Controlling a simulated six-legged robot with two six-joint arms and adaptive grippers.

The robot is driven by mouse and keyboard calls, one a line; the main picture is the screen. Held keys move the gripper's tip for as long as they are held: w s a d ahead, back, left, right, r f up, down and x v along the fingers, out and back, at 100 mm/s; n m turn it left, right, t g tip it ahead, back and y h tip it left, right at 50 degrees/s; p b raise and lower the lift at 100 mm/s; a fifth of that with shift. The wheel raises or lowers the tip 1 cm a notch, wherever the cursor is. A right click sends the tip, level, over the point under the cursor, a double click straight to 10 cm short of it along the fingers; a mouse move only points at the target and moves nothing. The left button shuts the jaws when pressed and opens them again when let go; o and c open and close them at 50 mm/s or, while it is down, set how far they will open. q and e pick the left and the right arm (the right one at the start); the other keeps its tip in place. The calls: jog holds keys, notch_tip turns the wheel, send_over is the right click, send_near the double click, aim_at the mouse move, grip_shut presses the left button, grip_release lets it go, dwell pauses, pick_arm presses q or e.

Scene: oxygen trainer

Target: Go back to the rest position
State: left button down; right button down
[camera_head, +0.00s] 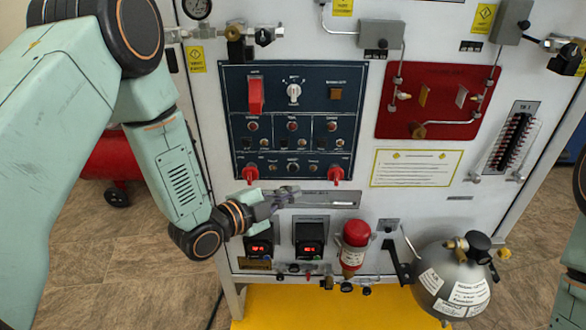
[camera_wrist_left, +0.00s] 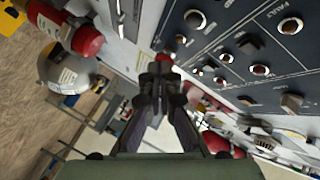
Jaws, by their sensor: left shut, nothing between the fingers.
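My left gripper (camera_head: 281,197) is shut and empty. It is in front of the white trainer panel (camera_head: 220,110), just below the dark blue switch panel (camera_head: 345,105) and above two small units with red displays. In the left wrist view my left gripper (camera_wrist_left: 160,80) shows with its fingertips together, beside the dark switch panel (camera_wrist_left: 250,50). I cannot tell from the views whether the fingertips touch the panel. My right arm shows only in part at the right edge of the head view, and its gripper is not in view.
A red cylinder (camera_head: 354,245) and a grey sphere tank (camera_head: 452,278) stick out low on the panel, right of the left gripper. A red panel (camera_head: 435,100) is at upper right. A yellow platform (camera_head: 330,308) lies below. Floor at left is open beside a red tank (camera_head: 112,158).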

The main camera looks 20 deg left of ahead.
dwell(0.3)
pick_arm(q)
jog(key=s+a+f+n+g+y+b, duration=0.1)
jog(key=s+a+f+n+g+y, duration=0.15)
jog(key=s+f+n, duration=0.45)
jog(key=s+a+f+n+g+y+b, duration=0.1)
jog(key=s+a+f+n+g+y, duration=0.1)
jog(key=s+f+n+g, duration=0.35)
jog(key=s+f+n+g+y+b, duration=0.1)
jog(key=s+f+g, duration=0.1)
jog(key=s+f, duration=0.2)
jog(key=s+a+f+n+g+b, duration=0.1)
jog(key=s+f, duration=0.3)
jog(key=s, duration=0.7)
jog(key=s+f+n+g+y+b, duration=0.1)
jog(key=s+f+n+g, duration=0.1)
jog(key=s+f, duration=0.3)
jog(key=s+n, duration=0.1)
jog(key=s, duration=0.2)
jog(key=shift+s+a+g+y, duration=0.2)
jog(key=shift+a+g+y, duration=0.1)
jog(key=shift+a+y, duration=0.1)
